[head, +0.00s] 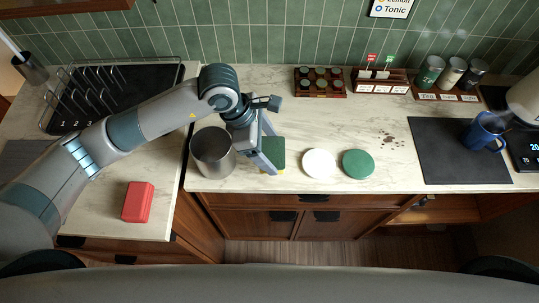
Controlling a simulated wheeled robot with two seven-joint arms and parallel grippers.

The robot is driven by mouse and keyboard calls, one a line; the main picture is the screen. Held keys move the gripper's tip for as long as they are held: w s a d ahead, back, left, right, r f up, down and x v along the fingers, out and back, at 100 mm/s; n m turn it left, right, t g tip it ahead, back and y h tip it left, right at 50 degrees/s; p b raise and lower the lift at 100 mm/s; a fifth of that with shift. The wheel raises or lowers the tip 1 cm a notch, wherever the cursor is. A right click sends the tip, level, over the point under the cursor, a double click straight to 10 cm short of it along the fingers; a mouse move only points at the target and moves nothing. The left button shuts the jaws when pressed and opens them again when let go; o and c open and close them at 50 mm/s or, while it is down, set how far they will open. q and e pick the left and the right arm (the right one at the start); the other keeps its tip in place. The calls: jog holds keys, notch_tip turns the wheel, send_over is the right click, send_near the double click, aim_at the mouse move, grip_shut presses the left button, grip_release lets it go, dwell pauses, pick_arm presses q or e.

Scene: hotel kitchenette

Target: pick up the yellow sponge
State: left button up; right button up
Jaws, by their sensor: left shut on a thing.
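The yellow sponge (275,153) is at the front part of the counter, left of the white disc. It shows a dark green top face with a thin yellow edge at its lower side. My left gripper (267,162) is at the sponge, shut on it, and its fingers hide the sponge's left part. I cannot tell whether the sponge touches the counter. My right gripper is not in view.
A metal canister (212,154) stands close to the left of my gripper. A white disc (319,163) and a green disc (358,164) lie to the right. A red block (138,202) is on the left counter. A blue mug (484,133) stands far right.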

pick_arm(q)
jog(key=d+r+b, duration=0.5)
jog(key=d+r, duration=0.2)
jog(key=d, duration=0.4)
jog(key=shift+s+d+r, duration=0.25)
jog(key=shift+s+d, duration=0.1)
jog(key=shift+s, duration=0.05)
